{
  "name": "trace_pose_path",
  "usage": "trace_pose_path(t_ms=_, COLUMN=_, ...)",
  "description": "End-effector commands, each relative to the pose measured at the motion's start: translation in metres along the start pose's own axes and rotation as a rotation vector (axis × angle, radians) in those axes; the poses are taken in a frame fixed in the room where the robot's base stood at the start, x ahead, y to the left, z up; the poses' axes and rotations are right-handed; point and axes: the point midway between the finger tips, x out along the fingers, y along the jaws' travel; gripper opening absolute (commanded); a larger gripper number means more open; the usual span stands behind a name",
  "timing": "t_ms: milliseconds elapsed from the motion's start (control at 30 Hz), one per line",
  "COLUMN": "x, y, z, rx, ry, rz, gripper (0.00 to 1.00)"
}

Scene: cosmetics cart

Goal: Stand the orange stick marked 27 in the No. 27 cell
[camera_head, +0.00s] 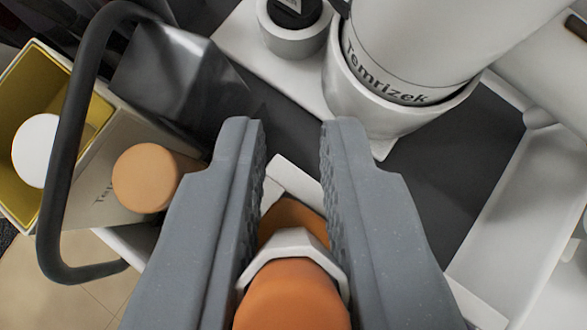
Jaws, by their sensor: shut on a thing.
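My gripper (292,150) points away from the camera, its two grey jaws on either side of an orange stick (290,298). The jaws are shut on it. The stick's rounded orange end is nearest the camera at the bottom edge. A white angular collar (292,243) surrounds it, and a darker orange part (295,214) shows beyond, between the ridged pads. No number shows on the stick. A white angular edge lies just past the dark orange part. No cell marked 27 can be made out; the jaws hide much of what lies below.
A large white cylinder lettered "Temrizek" (415,45) stands in a white round holder (400,115) ahead right. A small white cup (290,35) with a black top is ahead. At left are a yellow-lined box (60,65), a peach rounded piece (150,178) and a black handle (75,140). Dark surface (445,165) right is bare.

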Motion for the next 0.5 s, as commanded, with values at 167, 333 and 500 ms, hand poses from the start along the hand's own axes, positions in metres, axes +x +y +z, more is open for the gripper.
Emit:
trace_pose_path(t_ms=167, x=0.0032, y=-0.0001, z=0.0032, rx=0.000, ry=0.000, rz=0.000, gripper=0.00)
trace_pose_path(t_ms=333, x=0.0057, y=-0.0001, z=0.0058, rx=0.000, ry=0.000, rz=0.000, gripper=0.00)
trace_pose_path(t_ms=500, x=0.0074, y=0.0000, z=0.0076, rx=0.000, ry=0.000, rz=0.000, gripper=0.23)
